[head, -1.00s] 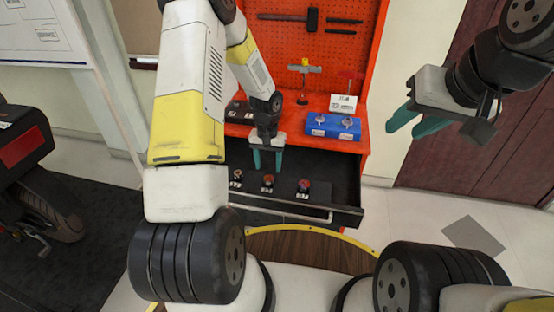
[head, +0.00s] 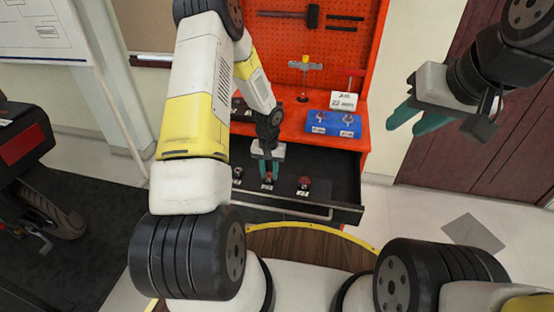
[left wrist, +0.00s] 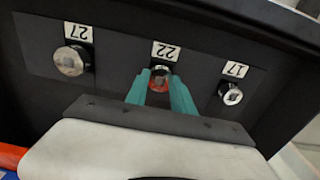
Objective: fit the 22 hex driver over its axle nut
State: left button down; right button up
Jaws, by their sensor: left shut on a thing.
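The 22 hex driver (left wrist: 159,84) has a red band and stands under its 22 label in the open drawer. In the left wrist view my left gripper (left wrist: 161,77) has its teal fingers shut on it from both sides. In the head view my left gripper (head: 268,173) reaches down into the drawer, and its fingers partly hide the driver. My right gripper (head: 405,118) is at the upper right, its teal fingers apart and empty. A black motorcycle (head: 30,150) stands at the left; I cannot make out its axle nut.
The 27 driver (left wrist: 72,60) and the 17 driver (left wrist: 231,93) stand on either side in the drawer (head: 335,200). Above it, the red bench (head: 285,125) holds a blue tray (head: 333,124). A dark mat (head: 85,210) lies under the motorcycle.

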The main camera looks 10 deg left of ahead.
pick_arm(q)
notch_tip(320, 180, up, 10)
dwell(0.7)
jog(key=shift+r, duration=0.2)
jog(key=shift+r, duration=1.05)
dwell(0.4)
